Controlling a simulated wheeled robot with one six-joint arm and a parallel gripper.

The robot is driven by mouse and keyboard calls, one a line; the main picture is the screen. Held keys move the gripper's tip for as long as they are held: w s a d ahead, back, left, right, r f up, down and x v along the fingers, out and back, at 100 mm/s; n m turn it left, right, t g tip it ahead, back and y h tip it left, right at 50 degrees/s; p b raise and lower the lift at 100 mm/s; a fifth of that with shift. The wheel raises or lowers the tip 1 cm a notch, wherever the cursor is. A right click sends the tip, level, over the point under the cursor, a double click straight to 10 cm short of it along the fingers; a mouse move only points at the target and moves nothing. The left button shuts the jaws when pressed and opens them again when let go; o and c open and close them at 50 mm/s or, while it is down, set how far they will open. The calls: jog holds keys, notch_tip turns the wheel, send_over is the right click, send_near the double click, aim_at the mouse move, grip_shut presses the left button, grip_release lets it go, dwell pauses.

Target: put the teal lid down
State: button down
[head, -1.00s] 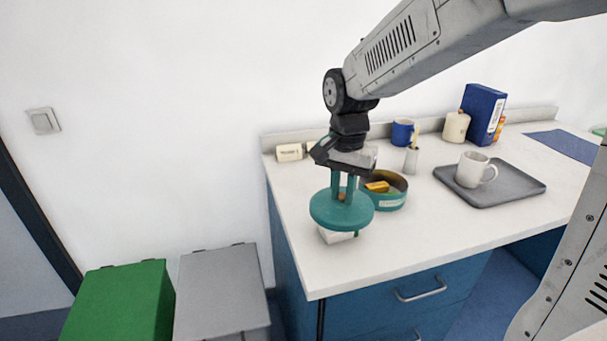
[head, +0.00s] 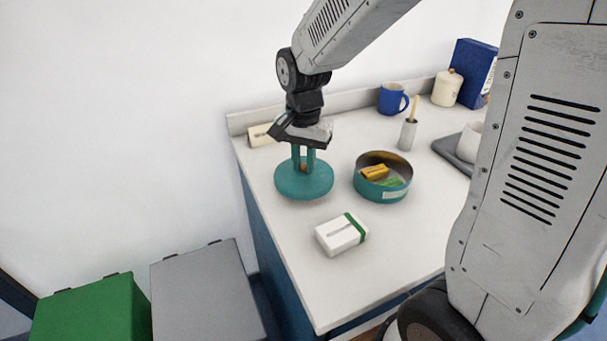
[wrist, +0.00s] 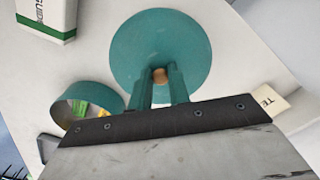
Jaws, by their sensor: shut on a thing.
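The teal lid (head: 304,183) is a round disc with a small brown knob. My gripper (head: 303,165) is shut on the knob from above, and the lid hangs level beneath it, at or just above the white counter near its left edge; I cannot tell if it touches. In the wrist view the lid (wrist: 150,45) shows with its knob (wrist: 159,76) between my fingers. The round teal tin (head: 383,188) stands open just right of the lid, with yellow and green things inside. The tin also shows in the wrist view (wrist: 70,97).
A white box with a green band (head: 341,234) lies in front of the lid. A cream block (head: 262,135) sits behind it. A blue mug (head: 391,98), a grey holder (head: 408,134) and a grey tray (head: 452,152) stand to the right. The counter's front left is clear.

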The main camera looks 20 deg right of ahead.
aim_at(303, 166)
jog(key=shift+f, duration=2.05)
jog(key=c, duration=1.3)
grip_release()
jog(key=shift+f, duration=0.15)
